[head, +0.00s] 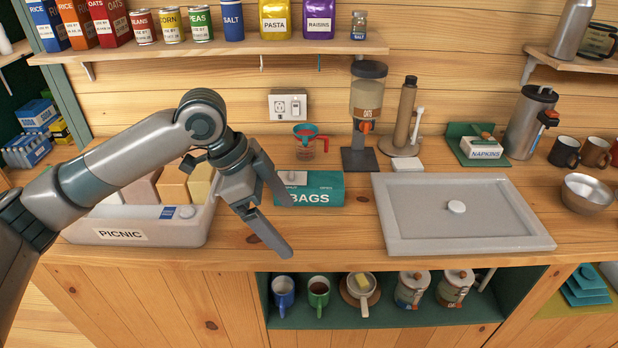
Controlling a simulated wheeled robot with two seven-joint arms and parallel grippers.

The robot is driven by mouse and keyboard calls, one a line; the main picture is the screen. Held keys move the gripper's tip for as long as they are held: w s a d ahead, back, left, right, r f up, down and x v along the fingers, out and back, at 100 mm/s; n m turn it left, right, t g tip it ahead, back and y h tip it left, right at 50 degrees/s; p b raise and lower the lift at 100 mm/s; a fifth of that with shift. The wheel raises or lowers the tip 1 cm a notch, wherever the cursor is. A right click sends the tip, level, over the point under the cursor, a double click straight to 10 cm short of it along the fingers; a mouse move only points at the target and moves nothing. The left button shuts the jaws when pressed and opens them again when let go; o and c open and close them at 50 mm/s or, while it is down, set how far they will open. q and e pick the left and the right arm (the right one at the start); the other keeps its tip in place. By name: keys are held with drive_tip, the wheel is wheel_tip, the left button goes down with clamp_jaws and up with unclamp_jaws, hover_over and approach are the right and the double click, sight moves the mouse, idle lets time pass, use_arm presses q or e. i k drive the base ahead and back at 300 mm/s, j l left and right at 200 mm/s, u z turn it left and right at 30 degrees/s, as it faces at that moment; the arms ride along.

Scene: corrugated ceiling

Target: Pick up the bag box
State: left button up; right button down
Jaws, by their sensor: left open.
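The bag box (318,192) is a teal box with white "BAGS" lettering and a light patch on top. It lies on the wooden counter left of the sink. My left gripper (290,227) is open and empty. It hangs in front of the box's left end, fingers pointing down and to the right. One finger overlaps the box's left end in the picture; I cannot tell if it touches. My right gripper is not in view.
A white picnic bin (120,234) stands left of the box, partly behind my arm. The covered sink (400,243) is to the right. Bare counter (335,240) lies in front.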

sight(323, 188)
drive_tip(key=i, duration=1)
